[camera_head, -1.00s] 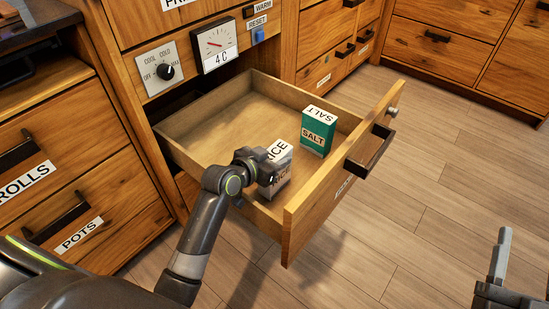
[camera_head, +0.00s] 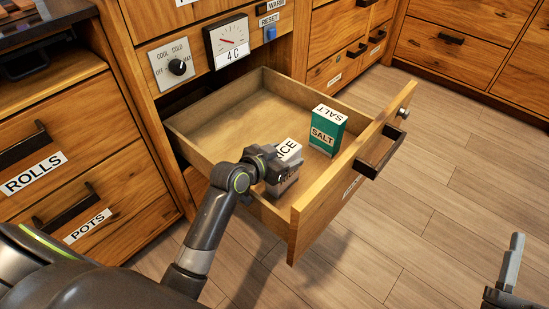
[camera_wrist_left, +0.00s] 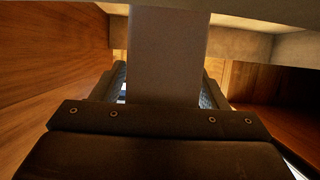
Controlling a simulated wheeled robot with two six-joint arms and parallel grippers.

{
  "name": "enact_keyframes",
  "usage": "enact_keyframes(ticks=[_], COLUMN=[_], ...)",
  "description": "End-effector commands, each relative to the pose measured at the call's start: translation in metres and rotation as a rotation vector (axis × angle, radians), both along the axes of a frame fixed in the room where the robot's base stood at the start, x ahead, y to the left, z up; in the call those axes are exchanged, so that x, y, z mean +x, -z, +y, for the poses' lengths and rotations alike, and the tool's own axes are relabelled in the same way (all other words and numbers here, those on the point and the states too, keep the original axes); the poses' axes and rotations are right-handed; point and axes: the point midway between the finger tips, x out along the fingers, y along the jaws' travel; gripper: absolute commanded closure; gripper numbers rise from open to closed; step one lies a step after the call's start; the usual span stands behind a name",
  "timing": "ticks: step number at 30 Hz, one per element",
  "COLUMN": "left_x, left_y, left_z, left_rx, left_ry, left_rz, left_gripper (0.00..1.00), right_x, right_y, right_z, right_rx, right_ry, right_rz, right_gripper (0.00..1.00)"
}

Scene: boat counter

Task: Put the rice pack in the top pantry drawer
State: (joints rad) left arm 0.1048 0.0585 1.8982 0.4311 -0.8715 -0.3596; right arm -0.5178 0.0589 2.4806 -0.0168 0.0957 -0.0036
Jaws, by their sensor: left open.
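The rice pack (camera_head: 290,150), a small box with a white label reading "ICE" in what shows, is inside the open drawer (camera_head: 215,115), near its front left corner. My left gripper (camera_head: 278,172) is at the pack and hides much of its near side. In the left wrist view the pale pack (camera_wrist_left: 168,55) stands between the fingers, which are open. A green salt box (camera_head: 327,131) stands upright in the drawer, to the right of the rice pack. My right gripper (camera_head: 511,270) shows only partly at the lower right, away from the drawer.
The drawer front (camera_head: 345,185) with its dark handle (camera_head: 381,153) sticks out over the wooden floor. Above the drawer are a gauge (camera_head: 230,42) and a knob panel (camera_head: 173,65). Closed drawers labelled ROLLS (camera_head: 35,172) and POTS (camera_head: 88,226) are at the left.

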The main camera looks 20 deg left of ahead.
Motion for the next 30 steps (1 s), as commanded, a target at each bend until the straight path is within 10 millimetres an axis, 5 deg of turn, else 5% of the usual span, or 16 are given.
enact_keyframes(ticks=[16, 30], left_x=[-0.036, -0.075], left_y=[-0.018, -0.035], left_z=[0.014, 0.028], left_rx=[0.001, 0.001], left_ry=[-0.001, -0.001], left_rz=[0.0, 0.0], left_gripper=[0.33, 0.33], right_x=[0.013, -0.013], right_y=[0.079, 0.159], right_z=[-0.009, -0.004], right_rx=[0.112, 0.214], right_ry=[0.013, -0.001], right_rz=[0.454, 0.903], right_gripper=[0.43, 0.43])
